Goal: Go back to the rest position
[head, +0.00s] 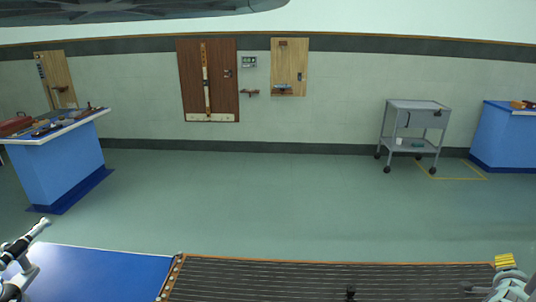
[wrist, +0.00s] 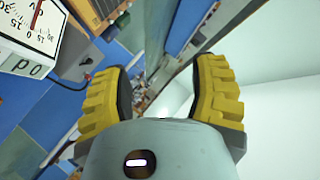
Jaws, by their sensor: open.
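My gripper (wrist: 160,72) shows in the wrist view with its two yellow ribbed fingers spread apart and nothing between them. In the head view my gripper (head: 505,262) is at the lower right corner, where a yellow finger pad and grey parts show by the right end of a dark ribbed surface (head: 330,280). Most of it is cut off by the frame edge there.
A blue bench top (head: 95,270) with a black-and-silver device (head: 22,245) is at lower left. A dial meter (wrist: 35,28) is close in the wrist view. A grey trolley (head: 410,125) and blue benches (head: 62,170) stand beyond open green floor (head: 270,205).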

